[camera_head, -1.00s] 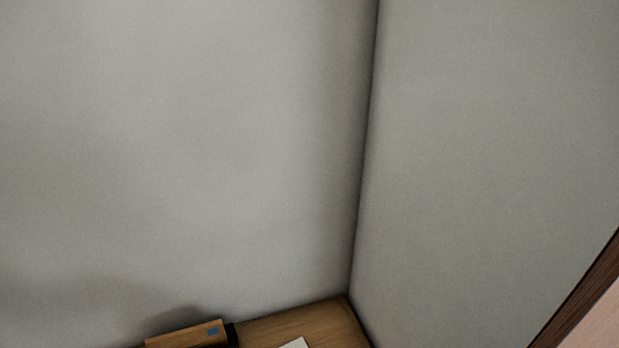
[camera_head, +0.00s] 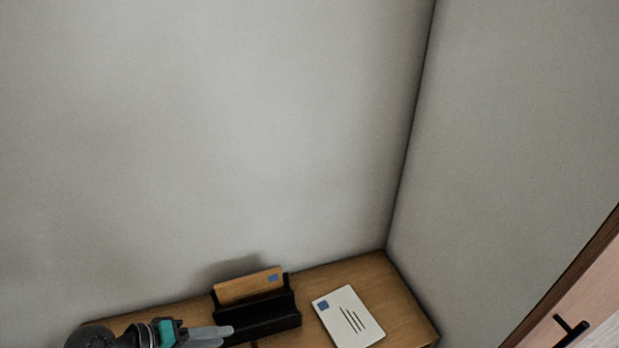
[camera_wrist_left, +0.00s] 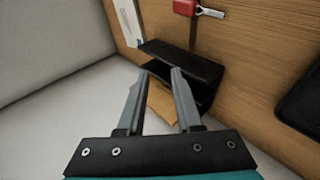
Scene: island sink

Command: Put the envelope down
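A tan envelope (camera_head: 250,287) with a blue stamp stands in a black holder (camera_head: 262,318) on the wooden table, against the wall. Part of the tan envelope (camera_wrist_left: 161,103) shows between my fingers in the left wrist view, beyond them by the holder (camera_wrist_left: 190,65). A white envelope (camera_head: 347,318) with a blue stamp and dark lines lies flat on the table, right of the holder; its edge (camera_wrist_left: 128,20) also shows in the left wrist view. My left gripper (camera_head: 228,331) is just left of the holder. Its fingers (camera_wrist_left: 159,73) are apart with nothing gripped. My right gripper is not in view.
The wooden table (camera_head: 395,297) sits in a corner between grey walls. In the left wrist view, a red tag (camera_wrist_left: 185,7) with a key lies beyond the holder, and a dark flat object (camera_wrist_left: 302,105) is at right. A pinkish panel (camera_head: 560,318) with a black handle stands at right.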

